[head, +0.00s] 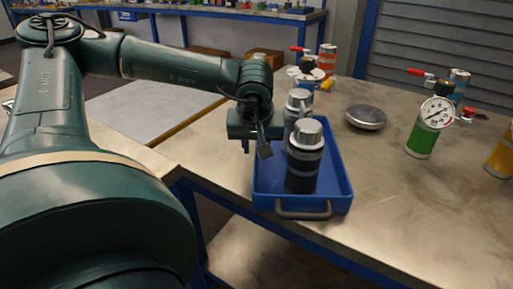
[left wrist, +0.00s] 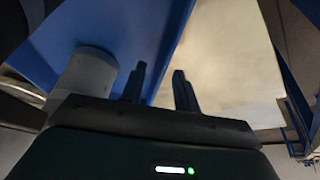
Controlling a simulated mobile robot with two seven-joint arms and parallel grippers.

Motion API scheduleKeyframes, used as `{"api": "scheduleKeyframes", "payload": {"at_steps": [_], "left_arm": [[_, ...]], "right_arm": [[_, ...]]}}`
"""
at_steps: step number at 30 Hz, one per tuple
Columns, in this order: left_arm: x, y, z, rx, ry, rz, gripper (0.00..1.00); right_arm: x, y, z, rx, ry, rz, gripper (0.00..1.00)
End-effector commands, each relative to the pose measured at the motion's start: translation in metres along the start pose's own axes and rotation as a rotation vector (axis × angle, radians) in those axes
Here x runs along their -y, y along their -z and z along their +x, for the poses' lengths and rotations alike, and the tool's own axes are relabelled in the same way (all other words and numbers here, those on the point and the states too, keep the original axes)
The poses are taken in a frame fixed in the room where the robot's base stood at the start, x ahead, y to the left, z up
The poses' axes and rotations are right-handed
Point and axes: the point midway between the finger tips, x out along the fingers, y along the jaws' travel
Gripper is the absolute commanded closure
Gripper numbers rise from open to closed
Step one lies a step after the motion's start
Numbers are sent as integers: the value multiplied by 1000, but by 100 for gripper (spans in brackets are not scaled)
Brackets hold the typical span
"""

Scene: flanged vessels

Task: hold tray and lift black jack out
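A blue tray (head: 340,185) sits at the near edge of the metal table, with a dark handle (head: 303,214) on its near side. The black jack (head: 302,172), a dark cylinder with a silver top, stands upright in the tray's near part. A grey jack (head: 291,118) stands behind it. My left gripper (head: 255,150) is at the tray's left side, beside the jacks. In the left wrist view its fingers (left wrist: 159,70) are apart, one on each side of the tray's edge (left wrist: 178,45); contact cannot be told. My right gripper is not in view.
A grey cylinder (left wrist: 88,72) shows beside the fingers in the left wrist view. A round metal lid (head: 366,117) lies right of the tray. A green vessel with a gauge (head: 422,140) and a yellow one (head: 500,155) stand further right. The table's near right is clear.

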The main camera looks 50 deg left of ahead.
Motion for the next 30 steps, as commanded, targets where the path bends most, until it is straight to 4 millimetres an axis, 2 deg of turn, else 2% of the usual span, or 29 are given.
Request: {"api": "scheduleKeyframes", "payload": {"at_steps": [4,14,25,30], "left_arm": [[0,0,11,1,1,0,69],[0,0,12,0,0,0,70],[0,0,12,0,0,0,100],[0,0,12,0,0,0,100]], "right_arm": [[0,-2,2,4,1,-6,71],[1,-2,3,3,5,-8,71],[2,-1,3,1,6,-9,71],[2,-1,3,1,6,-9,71]]}}
